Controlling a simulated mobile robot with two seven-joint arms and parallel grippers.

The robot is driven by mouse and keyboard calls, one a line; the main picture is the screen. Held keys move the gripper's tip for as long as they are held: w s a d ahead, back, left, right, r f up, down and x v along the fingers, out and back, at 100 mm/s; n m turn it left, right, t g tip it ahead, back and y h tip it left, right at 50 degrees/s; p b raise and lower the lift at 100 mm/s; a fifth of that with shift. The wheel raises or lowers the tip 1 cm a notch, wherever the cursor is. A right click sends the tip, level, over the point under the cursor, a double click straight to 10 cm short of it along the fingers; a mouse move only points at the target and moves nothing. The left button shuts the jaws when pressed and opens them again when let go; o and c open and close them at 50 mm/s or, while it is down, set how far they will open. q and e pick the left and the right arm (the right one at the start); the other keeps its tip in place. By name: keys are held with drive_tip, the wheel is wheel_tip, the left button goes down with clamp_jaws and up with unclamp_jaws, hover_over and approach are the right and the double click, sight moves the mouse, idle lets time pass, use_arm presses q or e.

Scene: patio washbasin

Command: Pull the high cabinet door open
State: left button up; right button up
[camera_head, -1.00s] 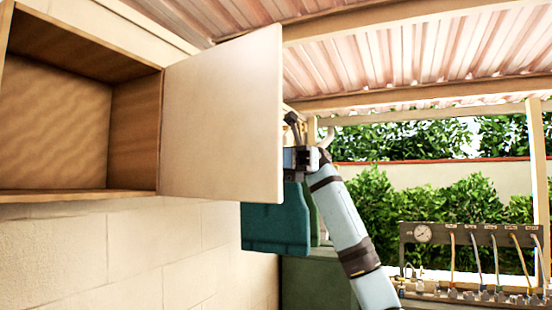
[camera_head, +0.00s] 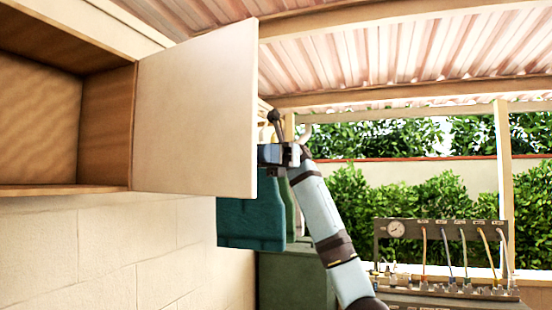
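The high cabinet (camera_head: 105,130) is on the wall at the upper left, and its empty inside shows. Its pale door (camera_head: 195,115) stands wide open, swung out to the right on its hinge side. No handle shows on the face turned to me. My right gripper (camera_head: 265,154) is at the door's free edge, partly hidden behind it. Its fingertips are out of sight, so I cannot tell whether it is open or shut, or whether it touches the door. My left gripper is not in view.
A panel with a gauge and several hoses (camera_head: 445,230) stands at the lower right. A wooden post (camera_head: 504,170) rises behind it. The pale block wall (camera_head: 90,250) is at left.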

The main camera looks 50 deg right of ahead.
drive_tip(key=d, duration=1)
drive_tip(key=shift+w+d, duration=0.35)
drive_tip(key=shift+d, duration=0.05)
drive_tip(key=shift+w+a+f, duration=0.1)
